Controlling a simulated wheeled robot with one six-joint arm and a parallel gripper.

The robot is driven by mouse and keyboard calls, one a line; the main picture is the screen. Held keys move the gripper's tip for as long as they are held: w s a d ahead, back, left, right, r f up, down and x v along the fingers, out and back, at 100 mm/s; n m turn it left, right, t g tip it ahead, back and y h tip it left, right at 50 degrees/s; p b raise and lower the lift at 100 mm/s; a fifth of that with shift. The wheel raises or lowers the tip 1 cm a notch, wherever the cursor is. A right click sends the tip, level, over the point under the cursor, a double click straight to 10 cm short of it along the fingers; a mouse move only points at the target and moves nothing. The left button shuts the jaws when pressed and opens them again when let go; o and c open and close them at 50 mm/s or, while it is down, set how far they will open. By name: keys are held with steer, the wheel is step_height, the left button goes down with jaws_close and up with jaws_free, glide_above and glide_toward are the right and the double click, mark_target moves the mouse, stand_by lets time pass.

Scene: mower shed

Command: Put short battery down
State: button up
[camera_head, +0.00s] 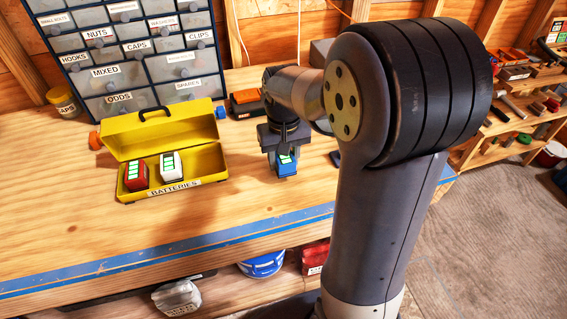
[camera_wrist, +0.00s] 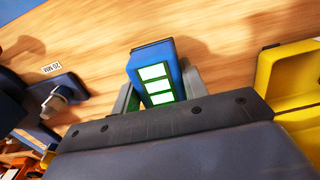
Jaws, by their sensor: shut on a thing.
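A blue battery (camera_head: 286,166) with a green and white level label is between the jaws of my gripper (camera_head: 283,158), over the wooden bench right of the yellow box. In the wrist view the battery (camera_wrist: 155,75) sits between the two grey fingers (camera_wrist: 160,95). My gripper is shut on it. I cannot tell whether the battery touches the bench top. The open yellow box (camera_head: 190,192), labelled BATTERIES, holds a red battery (camera_head: 136,176) and a white battery (camera_head: 171,166) side by side. Its lid is tilted back.
The wooden bench top (camera_head: 60,200) is clear at the front left, with a blue strip along its front edge. An orange and black tool (camera_head: 245,102) lies behind my gripper. A labelled drawer cabinet (camera_head: 130,55) stands at the back left. In the wrist view, a dark tool (camera_wrist: 60,98) lies left.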

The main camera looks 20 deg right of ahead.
steer(key=shift+f, duration=1.25)
steer(key=shift+f, duration=0.1)
steer(key=shift+f, duration=0.15)
steer(key=o, duration=1.2)
steer(key=shift+c, duration=0.2)
